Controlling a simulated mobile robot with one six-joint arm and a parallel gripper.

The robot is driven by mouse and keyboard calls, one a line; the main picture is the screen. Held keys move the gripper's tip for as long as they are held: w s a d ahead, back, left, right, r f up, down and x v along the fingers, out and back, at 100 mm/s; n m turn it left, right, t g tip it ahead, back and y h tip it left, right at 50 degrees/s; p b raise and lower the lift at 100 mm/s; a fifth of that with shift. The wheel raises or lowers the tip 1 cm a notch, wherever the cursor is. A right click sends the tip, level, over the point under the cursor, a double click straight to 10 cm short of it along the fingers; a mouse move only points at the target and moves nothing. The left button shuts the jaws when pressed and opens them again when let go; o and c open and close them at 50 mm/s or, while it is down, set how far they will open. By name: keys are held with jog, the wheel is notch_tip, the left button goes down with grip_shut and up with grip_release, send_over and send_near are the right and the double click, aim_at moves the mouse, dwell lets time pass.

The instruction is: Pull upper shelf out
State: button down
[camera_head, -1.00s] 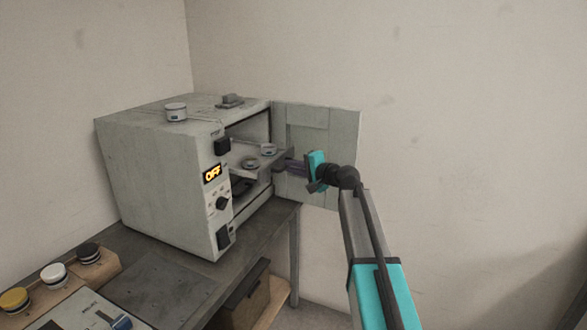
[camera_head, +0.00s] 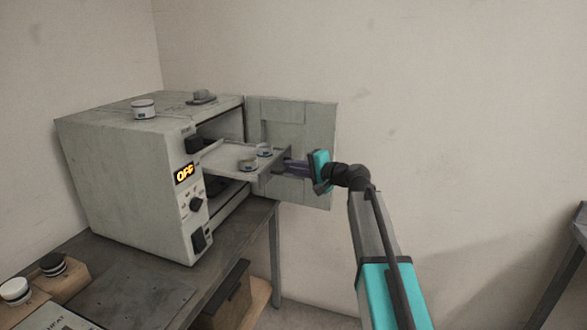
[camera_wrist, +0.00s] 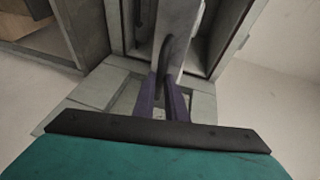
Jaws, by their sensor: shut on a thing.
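The upper shelf (camera_head: 228,157) is a grey tray sticking partway out of the open front of a grey oven (camera_head: 125,190). The exact contact is partly hidden.
The oven door (camera_head: 310,150) stands wide open behind my gripper. A white tin (camera_head: 144,109) and a grey object (camera_head: 202,97) lie on the oven's top. The oven stands on a dark table (camera_head: 140,290). Another table (camera_head: 572,240) is at far right; the floor between is clear.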

jog(key=shift+w+r, duration=0.1)
jog(key=c, duration=1.8)
grip_release()
jog(key=shift+a, duration=0.15)
jog(key=b+v, duration=0.1)
jog(key=v, duration=1.3)
jog(key=shift+b, duration=0.35)
